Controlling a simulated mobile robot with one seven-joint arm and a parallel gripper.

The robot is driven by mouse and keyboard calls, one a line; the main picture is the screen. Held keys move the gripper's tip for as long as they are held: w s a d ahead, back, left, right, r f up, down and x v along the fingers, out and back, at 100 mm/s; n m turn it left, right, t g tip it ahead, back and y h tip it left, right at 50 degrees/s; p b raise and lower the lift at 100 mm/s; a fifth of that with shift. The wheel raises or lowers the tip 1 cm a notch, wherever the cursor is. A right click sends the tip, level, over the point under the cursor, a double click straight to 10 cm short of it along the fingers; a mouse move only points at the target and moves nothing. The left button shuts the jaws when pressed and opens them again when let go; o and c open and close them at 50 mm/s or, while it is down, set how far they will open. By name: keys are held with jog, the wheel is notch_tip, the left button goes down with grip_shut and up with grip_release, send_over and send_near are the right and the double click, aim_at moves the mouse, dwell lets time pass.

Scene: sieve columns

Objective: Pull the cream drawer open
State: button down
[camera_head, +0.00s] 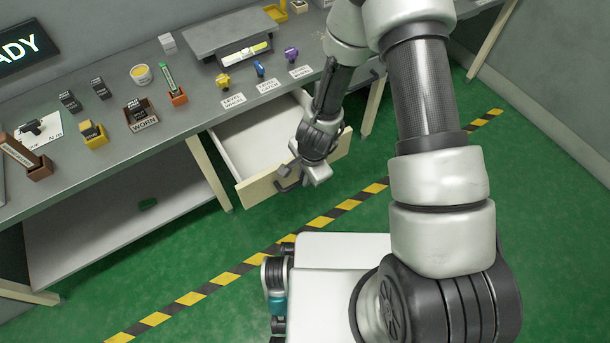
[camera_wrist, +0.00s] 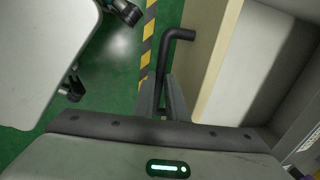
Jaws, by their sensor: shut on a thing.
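The cream drawer (camera_head: 258,191) stands pulled out from under the grey workbench, and its white inside shows. Its cream front also shows in the wrist view (camera_wrist: 213,62). A dark bar handle (camera_wrist: 178,36) is fixed to the drawer front. My gripper (camera_head: 290,183) is at the drawer front, with its fingers shut on the handle. In the wrist view the two fingers (camera_wrist: 163,92) close around the lower part of the handle.
The workbench (camera_head: 110,150) carries several small blocks, labels and a raised grey platform (camera_head: 215,33). A bench leg (camera_head: 209,172) stands left of the drawer. A yellow-black floor stripe (camera_head: 270,249) crosses the open green floor in front.

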jog(key=c, duration=1.8)
grip_release()
jog(key=shift+o, duration=0.2)
notch_tip(320, 180, up, 17)
jog(key=s+d+p, duration=0.1)
jog(key=s+p, duration=0.1)
jog(key=p, duration=0.4)
jog(key=shift+s+d, duration=0.35)
jog(key=shift+d, duration=0.05)
jog(key=shift+r, duration=0.1)
